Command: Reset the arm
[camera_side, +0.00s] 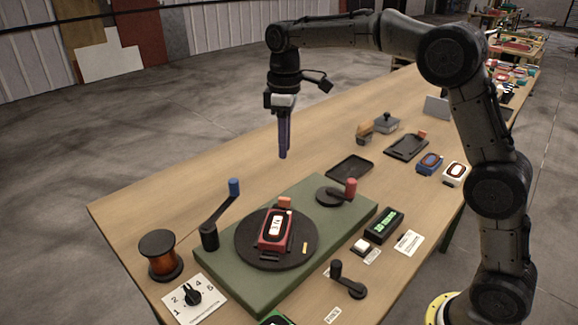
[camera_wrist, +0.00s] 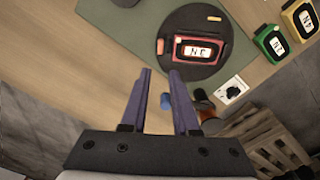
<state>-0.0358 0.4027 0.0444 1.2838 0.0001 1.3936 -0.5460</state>
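My gripper (camera_side: 283,154) hangs high above the far side of the wooden table, pointing down. In the side view its fingers look close together, but the wrist view shows the two purple fingers (camera_wrist: 160,72) apart with nothing between them. It touches nothing. Below it and nearer the camera, a red detector with a white display (camera_side: 276,228) sits on a black round turntable (camera_side: 247,245) on a green base. The red detector also shows in the wrist view (camera_wrist: 181,54).
A blue-handled crank (camera_side: 222,210) and a red-handled crank (camera_side: 340,192) stand at the turntable's sides. A copper spool (camera_side: 160,255) and a numbered dial (camera_side: 192,297) are at front left. Blue (camera_side: 428,163) and white (camera_side: 456,174) detectors lie at right. The air around my gripper is clear.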

